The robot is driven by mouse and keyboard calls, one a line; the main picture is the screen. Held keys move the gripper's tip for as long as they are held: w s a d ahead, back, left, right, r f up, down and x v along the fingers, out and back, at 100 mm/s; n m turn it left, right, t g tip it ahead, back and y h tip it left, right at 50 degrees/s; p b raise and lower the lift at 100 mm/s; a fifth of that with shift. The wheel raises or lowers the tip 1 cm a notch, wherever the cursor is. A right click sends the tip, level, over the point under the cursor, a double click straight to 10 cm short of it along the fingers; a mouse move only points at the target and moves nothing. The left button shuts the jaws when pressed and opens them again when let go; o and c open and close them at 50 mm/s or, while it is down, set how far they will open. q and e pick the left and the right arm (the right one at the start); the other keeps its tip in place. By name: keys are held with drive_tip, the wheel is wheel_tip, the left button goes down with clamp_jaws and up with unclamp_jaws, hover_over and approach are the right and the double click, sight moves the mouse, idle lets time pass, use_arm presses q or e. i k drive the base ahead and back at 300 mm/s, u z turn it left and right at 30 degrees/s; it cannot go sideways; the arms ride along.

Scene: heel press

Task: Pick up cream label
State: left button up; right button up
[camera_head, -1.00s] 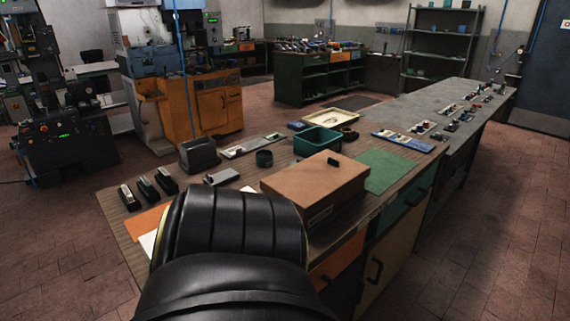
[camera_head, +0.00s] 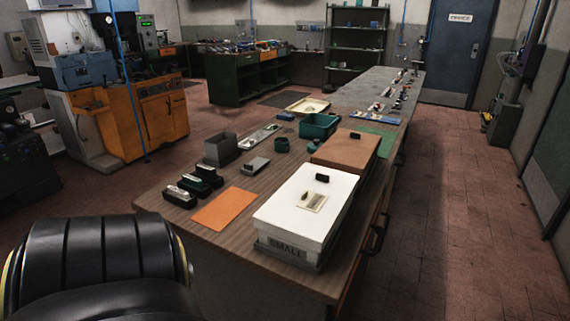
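A small cream label (camera_head: 316,204) lies flat on the white lid of a box (camera_head: 285,215) marked "SMALL" on its front. A small dark mark or piece shows at the label's left part; it is too small to tell which. The white box stands at the near right end of the wooden bench (camera_head: 215,262). Neither of my grippers is in view. A black, ribbed part of my own body fills the bottom left corner, apart from the label.
A brown-lidded box (camera_head: 345,148) stands right behind the white box. An orange sheet (camera_head: 226,208), black stamp-like blocks (camera_head: 183,193), a grey bin (camera_head: 220,149) and a green tray (camera_head: 319,126) are also on the bench. Open floor (camera_head: 460,230) lies to the right.

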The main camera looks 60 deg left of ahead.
sight(311, 201)
drive_tip(key=u, duration=1.1)
drive_tip(key=i, duration=0.15)
drive_tip(key=u, duration=0.05)
